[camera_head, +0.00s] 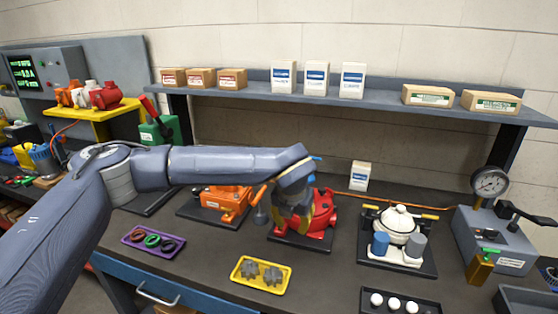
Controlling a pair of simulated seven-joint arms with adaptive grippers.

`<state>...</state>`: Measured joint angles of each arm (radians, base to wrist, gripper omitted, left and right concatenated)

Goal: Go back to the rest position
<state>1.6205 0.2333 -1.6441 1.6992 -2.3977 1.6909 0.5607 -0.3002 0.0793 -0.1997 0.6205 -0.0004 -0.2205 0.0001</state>
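My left arm comes in from the left and reaches across the bench. My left gripper (290,215) hangs over the left part of the red motor (318,218), which sits on a dark base plate. The wrist and gripper hide part of this motor. I cannot tell whether the fingers touch it, or whether they are open or shut. An orange motor (228,202) stands on its plate to the left, partly behind my forearm. A white motor (398,224) with grey-blue cylinders stands on a plate to the right. My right gripper is out of view.
A purple tray (130,233) with rings and a yellow tray (239,281) with grey gears lie in front. A dark tray (429,308) holds white balls. A gauge fixture (480,228) stands at right. A shelf (390,100) with boxes spans the back.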

